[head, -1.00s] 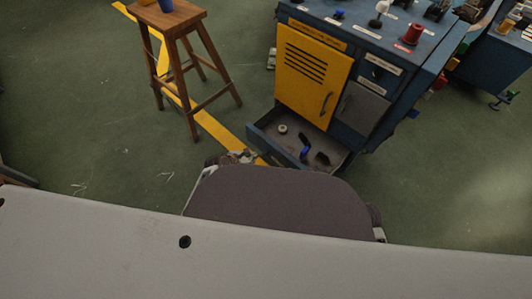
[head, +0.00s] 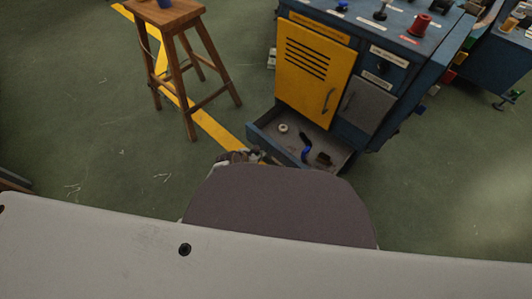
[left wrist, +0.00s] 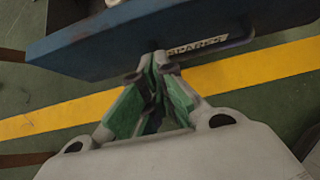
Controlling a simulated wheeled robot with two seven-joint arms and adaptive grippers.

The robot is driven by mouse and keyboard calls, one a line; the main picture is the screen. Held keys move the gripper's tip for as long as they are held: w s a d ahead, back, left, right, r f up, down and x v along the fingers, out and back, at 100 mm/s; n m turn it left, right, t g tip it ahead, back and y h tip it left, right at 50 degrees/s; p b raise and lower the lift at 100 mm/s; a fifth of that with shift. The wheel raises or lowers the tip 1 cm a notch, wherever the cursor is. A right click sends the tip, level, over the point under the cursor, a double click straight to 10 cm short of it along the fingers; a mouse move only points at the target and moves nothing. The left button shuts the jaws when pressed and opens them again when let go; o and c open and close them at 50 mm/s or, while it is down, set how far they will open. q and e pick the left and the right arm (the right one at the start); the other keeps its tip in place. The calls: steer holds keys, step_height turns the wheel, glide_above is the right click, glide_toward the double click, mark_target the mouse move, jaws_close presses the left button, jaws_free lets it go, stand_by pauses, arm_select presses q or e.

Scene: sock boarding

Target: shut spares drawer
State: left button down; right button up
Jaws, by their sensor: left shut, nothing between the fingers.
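The spares drawer (head: 275,149) is pulled out at the bottom of the blue cabinet, below the yellow door. In the left wrist view its blue front (left wrist: 110,48) bears a SPARES label (left wrist: 196,46) and a dark bar handle (left wrist: 238,38). My left gripper (left wrist: 153,64) is shut and empty. Its tips are at the lower edge of the drawer front, just left of the label; I cannot tell whether they touch it. In the head view the left gripper (head: 242,156) shows partly, beside the drawer's front left corner, mostly hidden by my body. My right gripper is not in view.
The drawer holds a pale ring (head: 283,128), a blue piece (head: 306,150) and a dark brown piece (head: 323,158). A wooden stool (head: 182,45) stands to the left. Green floor with a yellow line (head: 215,132) lies clear between stool and cabinet.

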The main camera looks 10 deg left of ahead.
mark_target(271, 150)
arm_select(q)
steer(key=shift+w+d+f+b, duration=0.1)
steer(key=shift+w+d+b, duration=0.55)
steer(key=shift+w, duration=0.25)
steer(key=shift+w+d+f+b, duration=0.1)
steer(key=shift+w+d+b, duration=0.5)
steer(key=shift+w, duration=0.25)
